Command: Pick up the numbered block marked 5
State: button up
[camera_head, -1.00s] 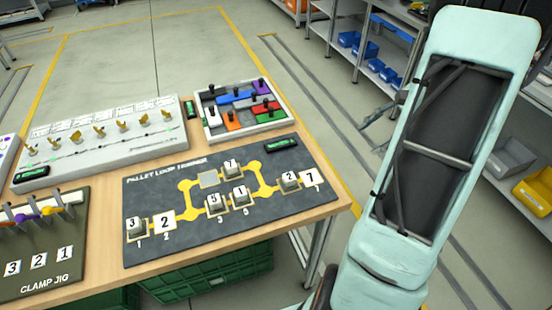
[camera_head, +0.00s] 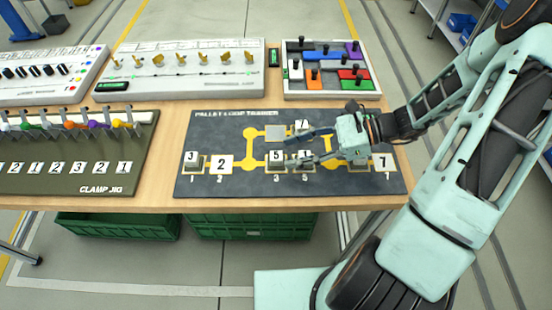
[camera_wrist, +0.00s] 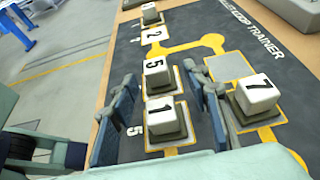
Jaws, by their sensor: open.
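The block marked 5 (camera_head: 276,156) sits on a pallet on the dark trainer board (camera_head: 225,135), at the station labelled 3. In the wrist view block 5 (camera_wrist: 157,72) is ahead, near the level of the fingertips. My gripper (camera_head: 297,147) is open over the board, its fingers pointing left. In the wrist view my gripper (camera_wrist: 162,80) has one blue-padded finger on each side of the block marked 1 (camera_wrist: 163,112), with block 5 just beyond it. The fingers hide part of block 1 in the head view. I cannot tell whether any finger touches a block.
A block marked 7 (camera_wrist: 256,90) stands just outside the right finger. A block marked 3 (camera_head: 192,158) and a plate marked 2 (camera_head: 220,163) lie farther left. The clamp jig (camera_head: 60,160) and a coloured puzzle tray (camera_head: 330,92) flank the board.

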aim_at(276, 155)
jog(key=x, duration=0.5)
jog(key=shift+s+a, duration=0.2)
jog(key=shift+s, duration=0.05)
jog(key=c, duration=1)
